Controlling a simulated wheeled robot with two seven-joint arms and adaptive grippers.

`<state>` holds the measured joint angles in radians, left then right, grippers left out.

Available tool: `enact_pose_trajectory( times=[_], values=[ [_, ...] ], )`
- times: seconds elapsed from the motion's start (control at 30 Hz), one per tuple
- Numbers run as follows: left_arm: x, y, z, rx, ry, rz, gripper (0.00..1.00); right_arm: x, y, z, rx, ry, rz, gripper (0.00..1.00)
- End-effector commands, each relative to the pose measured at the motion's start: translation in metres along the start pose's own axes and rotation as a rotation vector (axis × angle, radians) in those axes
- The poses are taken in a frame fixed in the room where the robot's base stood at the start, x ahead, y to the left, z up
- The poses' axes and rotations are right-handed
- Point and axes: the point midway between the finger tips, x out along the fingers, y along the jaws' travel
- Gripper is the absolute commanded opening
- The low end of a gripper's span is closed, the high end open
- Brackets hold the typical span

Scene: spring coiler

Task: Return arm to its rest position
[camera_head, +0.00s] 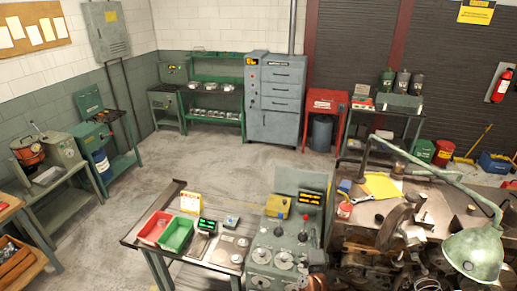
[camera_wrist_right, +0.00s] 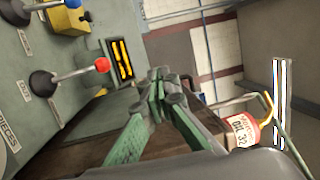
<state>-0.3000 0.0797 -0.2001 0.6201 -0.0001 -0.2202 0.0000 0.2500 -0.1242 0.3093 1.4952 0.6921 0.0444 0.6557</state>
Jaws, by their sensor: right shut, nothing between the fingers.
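My right gripper (camera_wrist_right: 162,76) shows in the right wrist view with its green fingers closed together and nothing between them. It is apart from the grey coiler panel, whose levers with a blue knob (camera_wrist_right: 72,4) and a red knob (camera_wrist_right: 102,65) stand to its left. A lit yellow display (camera_wrist_right: 121,59) is just beyond the fingers. In the head view the grey-green coiler machine (camera_head: 283,240) stands at the front centre, with its red-knobbed lever (camera_head: 305,217) and display (camera_head: 311,198). I cannot clearly make out the gripper's fingers there. My left gripper is not in view.
A red and white oil can (camera_wrist_right: 245,130) stands right of the gripper. A bench with a red bin (camera_head: 153,228) and a green bin (camera_head: 176,235) is left of the machine. A green lamp (camera_head: 474,252) overhangs the cluttered right bench. The floor behind is clear.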

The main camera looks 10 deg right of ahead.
Motion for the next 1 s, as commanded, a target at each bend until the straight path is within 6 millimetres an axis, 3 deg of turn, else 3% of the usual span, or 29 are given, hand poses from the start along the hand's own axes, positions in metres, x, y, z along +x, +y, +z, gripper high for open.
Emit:
enact_pose_trajectory(
  times=[0.13,0.23,0.37,0.4,0.6,0.8,1.0],
  values=[
    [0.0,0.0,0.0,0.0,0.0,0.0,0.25,-0.021,0.008,0.002,-0.135,-0.091,0.048,0.0],
    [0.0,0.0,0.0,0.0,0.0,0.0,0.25,-0.056,0.021,0.008,-0.334,-0.23,0.126,0.0],
    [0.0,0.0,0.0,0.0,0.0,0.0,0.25,-0.127,0.048,0.012,-0.648,-0.453,0.266,0.0],
    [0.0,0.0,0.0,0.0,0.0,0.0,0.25,-0.152,0.056,0.01,-0.741,-0.521,0.314,0.0],
    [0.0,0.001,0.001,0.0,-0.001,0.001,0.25,-0.284,0.082,-0.017,-1.126,-0.837,0.552,0.0],
    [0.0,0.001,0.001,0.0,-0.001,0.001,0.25,-0.365,0.081,-0.045,-1.304,-1.018,0.7,0.0],
    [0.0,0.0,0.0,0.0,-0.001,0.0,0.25,-0.42,0.072,-0.067,-1.4,-1.137,0.803,0.0]
  ],
)
